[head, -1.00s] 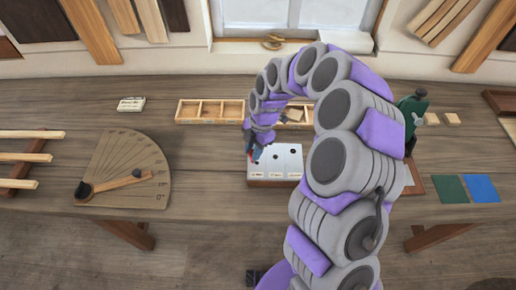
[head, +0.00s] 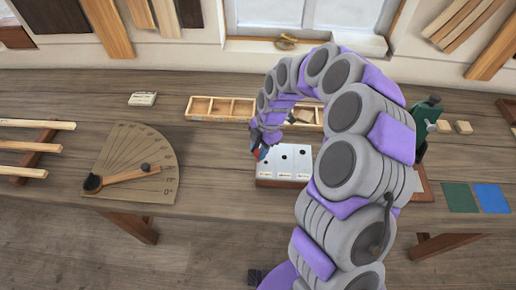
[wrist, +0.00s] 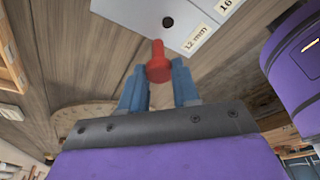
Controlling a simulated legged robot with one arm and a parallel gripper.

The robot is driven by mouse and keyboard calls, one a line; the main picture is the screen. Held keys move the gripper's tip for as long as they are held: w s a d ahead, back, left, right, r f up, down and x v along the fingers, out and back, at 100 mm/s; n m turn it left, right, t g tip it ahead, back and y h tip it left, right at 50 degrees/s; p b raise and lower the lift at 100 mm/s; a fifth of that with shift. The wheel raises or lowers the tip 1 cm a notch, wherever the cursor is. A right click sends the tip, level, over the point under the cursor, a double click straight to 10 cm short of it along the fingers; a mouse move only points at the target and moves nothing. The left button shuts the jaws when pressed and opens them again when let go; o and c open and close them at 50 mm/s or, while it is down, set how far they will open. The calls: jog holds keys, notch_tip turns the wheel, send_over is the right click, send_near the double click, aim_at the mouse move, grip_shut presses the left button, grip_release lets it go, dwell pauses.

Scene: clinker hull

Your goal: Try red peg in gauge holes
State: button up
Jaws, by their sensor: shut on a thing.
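The red peg (wrist: 158,64) is held between the blue fingers of my gripper (wrist: 160,84) in the wrist view. The gauge (head: 284,164) is a pale block with a row of dark holes on the bench in the head view. In the wrist view the gauge (wrist: 150,10) shows one hole (wrist: 168,22) beside a "12 mm" label and part of a "16" label. The peg shows just short of that hole in the picture, outside it; its height above the block cannot be told. In the head view my gripper (head: 257,150) is small at the gauge's left end.
A compartmented wooden tray (head: 222,108) lies behind the gauge. A fan-shaped protractor board (head: 140,165) with a pointer lies to the left. A green tool (head: 426,115) and green and blue squares (head: 492,198) are at right. Bench between protractor and gauge is clear.

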jog(key=shift+d+r+b, duration=0.1)
jog(key=shift+d+b, duration=0.35)
jog(key=shift+d, duration=1.8)
jog(key=shift+a, duration=0.65)
jog(key=shift+a, duration=0.25)
jog(key=shift+d+f+b, duration=0.2)
jog(key=shift+f+b, duration=0.15)
jog(key=shift+f, duration=0.05)
jog(key=shift+a, duration=0.2)
jog(key=shift+f, duration=0.25)
jog(key=shift+r, duration=0.15)
notch_tip(320, 180, up, 3)
jog(key=shift+r, duration=0.1)
dwell(0.7)
